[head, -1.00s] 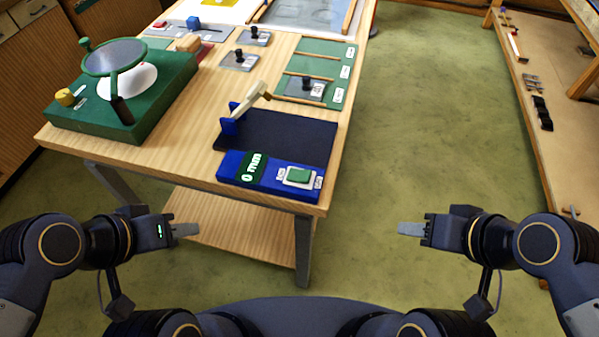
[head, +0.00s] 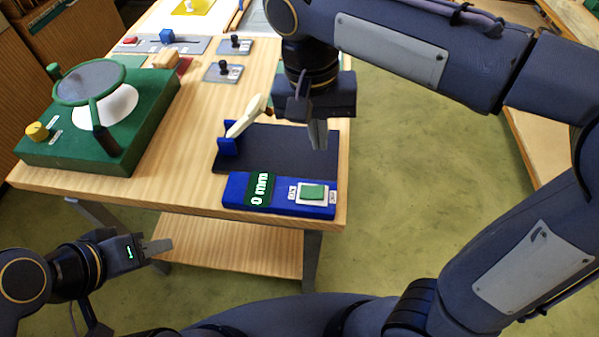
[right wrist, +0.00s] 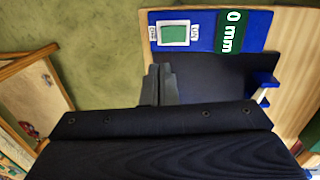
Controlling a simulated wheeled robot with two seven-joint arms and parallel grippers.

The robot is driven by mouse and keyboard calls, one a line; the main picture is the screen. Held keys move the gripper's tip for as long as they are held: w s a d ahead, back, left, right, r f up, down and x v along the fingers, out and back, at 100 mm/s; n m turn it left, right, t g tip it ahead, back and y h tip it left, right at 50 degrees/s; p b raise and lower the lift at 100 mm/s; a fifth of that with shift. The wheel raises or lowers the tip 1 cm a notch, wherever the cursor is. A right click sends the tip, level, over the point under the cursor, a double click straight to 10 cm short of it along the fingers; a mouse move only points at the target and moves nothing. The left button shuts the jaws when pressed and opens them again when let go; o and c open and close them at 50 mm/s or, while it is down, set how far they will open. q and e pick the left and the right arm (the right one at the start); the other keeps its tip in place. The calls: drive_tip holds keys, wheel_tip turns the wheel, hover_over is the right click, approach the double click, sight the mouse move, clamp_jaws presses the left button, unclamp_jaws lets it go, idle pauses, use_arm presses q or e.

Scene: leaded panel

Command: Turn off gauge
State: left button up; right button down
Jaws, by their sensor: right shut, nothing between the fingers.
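The gauge has a blue front block (head: 235,188) with a green "0 mm" display (head: 261,189) and a dark plate (head: 265,148) behind it. A green rocker switch (head: 313,192) in a white frame sits at the block's right end, with small labels on both sides. The switch also shows in the right wrist view (right wrist: 173,34). A cream lever (head: 247,116) rises from the plate's left side. My right gripper (head: 318,146) is shut and empty, pointing down above the plate's right part, behind the switch. My left gripper (head: 160,247) is off the table's front left; its fingers look together, but the opening is unclear.
A green base (head: 70,158) with a round magnifier (head: 90,82) and yellow knob (head: 37,131) stands at the left of the wooden table (head: 180,150). Small grey plates with black knobs (head: 223,70) lie behind the gauge. My right arm covers the table's back right.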

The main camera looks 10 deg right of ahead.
sight(318, 190)
drive_tip(key=a, duration=0.1)
drive_tip(key=a+h, duration=0.1)
drive_tip(key=shift+w+a+r, duration=0.25)
drive_tip(key=shift+w+a, duration=0.05)
drive_tip(key=shift+w, duration=0.1)
drive_tip(key=shift+f, duration=0.15)
drive_tip(key=d+f, duration=0.1)
drive_tip(key=f, duration=0.8)
drive_tip(key=d+f, duration=0.1)
drive_tip(key=f, duration=0.3)
drive_tip(key=shift+s+d+f+b, duration=0.25)
drive_tip(key=shift+s+d+b, duration=0.1)
drive_tip(key=shift+b, duration=0.05)
